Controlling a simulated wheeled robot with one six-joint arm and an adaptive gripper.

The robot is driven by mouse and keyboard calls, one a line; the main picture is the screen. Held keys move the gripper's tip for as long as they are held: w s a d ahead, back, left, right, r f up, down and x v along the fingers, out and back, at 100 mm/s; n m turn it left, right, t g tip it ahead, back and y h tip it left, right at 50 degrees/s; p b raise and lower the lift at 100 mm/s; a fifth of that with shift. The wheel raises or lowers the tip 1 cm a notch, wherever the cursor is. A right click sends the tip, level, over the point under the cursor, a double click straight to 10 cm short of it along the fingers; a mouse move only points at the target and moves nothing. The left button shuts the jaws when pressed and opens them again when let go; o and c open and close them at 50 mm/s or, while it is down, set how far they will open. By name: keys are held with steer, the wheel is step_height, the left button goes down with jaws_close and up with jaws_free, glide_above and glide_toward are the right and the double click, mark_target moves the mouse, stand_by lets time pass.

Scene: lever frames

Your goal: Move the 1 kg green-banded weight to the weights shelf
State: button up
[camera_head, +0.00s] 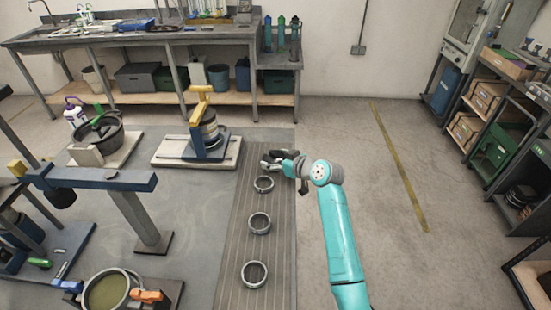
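My gripper (268,160) is at the end of the teal arm, over the far part of the ribbed mat, just beyond the nearest-to-back ring. It is small and dark, and I cannot tell whether its fingers are open or hold anything. I cannot make out a weight with a clear green band. A small green object (39,263) lies at the lower left, too small to identify. The weights shelf is not clearly marked; a rack at the right (514,224) has dark round discs (522,195) on a lower level.
Three metal rings (259,222) sit in a row on the mat (229,279). Lever frames (101,180) stand at the left. A yellow-and-blue stand (208,155) is left of my gripper. A workbench (134,36) lines the back wall. The floor right of my arm (400,230) is clear.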

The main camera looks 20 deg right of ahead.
steer(key=shift+o, duration=1.3)
